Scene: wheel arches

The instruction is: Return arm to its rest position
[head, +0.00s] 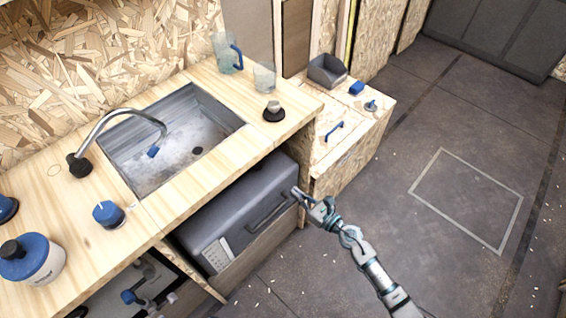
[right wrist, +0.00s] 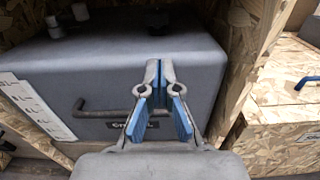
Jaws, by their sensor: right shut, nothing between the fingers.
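My right arm (head: 376,274) comes in from the bottom right in the head view. Its gripper (head: 299,192) is at the right front edge of the grey oven-like box (head: 235,212) under the counter. In the right wrist view the right gripper (right wrist: 159,66) is shut and empty, with its blue-padded fingers pointing at the grey box (right wrist: 60,68). The fingers overlap the right end of the box's dark handle (right wrist: 100,112); I cannot tell whether they touch it. My left gripper is out of view.
The wooden counter (head: 52,195) has a sink (head: 195,130), a tap (head: 120,112) and a blue-topped container (head: 30,262). A lower wooden cabinet (head: 335,165) with a blue handle (head: 334,130) stands right of the box. The floor (head: 455,120) at right is open.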

